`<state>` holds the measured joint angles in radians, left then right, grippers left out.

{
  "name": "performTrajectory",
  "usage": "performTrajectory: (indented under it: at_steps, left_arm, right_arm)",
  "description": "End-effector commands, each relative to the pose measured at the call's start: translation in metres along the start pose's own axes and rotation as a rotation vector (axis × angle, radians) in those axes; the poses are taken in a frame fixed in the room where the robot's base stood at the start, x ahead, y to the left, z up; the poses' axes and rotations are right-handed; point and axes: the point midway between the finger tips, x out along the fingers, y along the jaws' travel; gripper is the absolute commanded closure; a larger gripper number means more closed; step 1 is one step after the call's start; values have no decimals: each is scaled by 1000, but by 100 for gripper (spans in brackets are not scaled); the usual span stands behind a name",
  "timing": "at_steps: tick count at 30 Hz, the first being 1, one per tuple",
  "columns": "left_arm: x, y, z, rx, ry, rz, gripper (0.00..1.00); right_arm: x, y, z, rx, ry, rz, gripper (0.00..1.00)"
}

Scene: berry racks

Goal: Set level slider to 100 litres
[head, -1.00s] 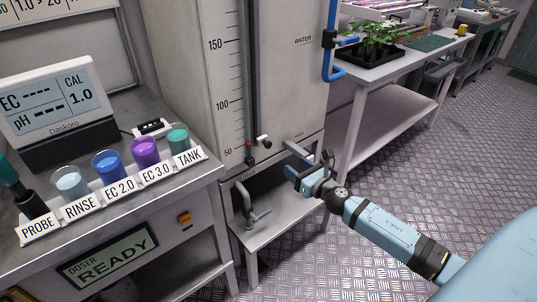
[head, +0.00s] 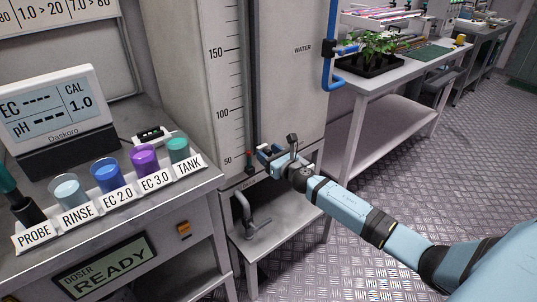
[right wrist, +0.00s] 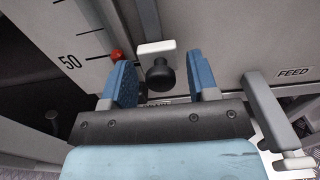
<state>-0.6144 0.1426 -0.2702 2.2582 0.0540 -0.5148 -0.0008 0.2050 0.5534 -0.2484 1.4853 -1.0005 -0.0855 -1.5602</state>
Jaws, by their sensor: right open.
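The level slider's black knob (right wrist: 160,76) with its white plate (right wrist: 155,47) is in the right wrist view, near the 50 mark. A red pointer (right wrist: 117,56) is left of the plate; it also shows in the head view (head: 249,153), low on the tank scale (head: 222,100). My right gripper (right wrist: 162,85) is open, with one blue finger on each side of the knob and visible gaps. In the head view, the same gripper (head: 268,153) is at the tank front and hides the knob. My left gripper is not in view.
A drain tap (head: 247,215) stands below the tank on a low shelf (head: 275,220). A handle beside the FEED label (right wrist: 270,110) is right of my gripper. A bench with labelled cups (head: 107,175) is left; a plant table (head: 400,75) is right.

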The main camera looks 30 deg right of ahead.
Motion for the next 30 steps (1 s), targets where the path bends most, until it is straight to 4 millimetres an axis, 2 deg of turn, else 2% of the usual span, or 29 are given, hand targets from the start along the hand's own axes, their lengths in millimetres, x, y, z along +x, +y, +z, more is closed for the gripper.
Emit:
performTrajectory:
  at_steps: [9,10,17,23,26,30]
  left_arm:
    - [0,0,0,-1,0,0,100]
    - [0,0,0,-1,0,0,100]
    - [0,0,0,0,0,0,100]
    - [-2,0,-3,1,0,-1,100]
    - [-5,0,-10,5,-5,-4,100]
    - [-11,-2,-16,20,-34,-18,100]
  right_arm:
    - [3,0,0,0,1,0,46]
    - [3,0,0,0,0,0,48]
    - [3,0,0,0,0,0,100]
    - [3,0,4,0,0,0,100]
    - [3,0,16,-2,0,0,100]
    - [3,-1,44,-2,-1,-1,100]
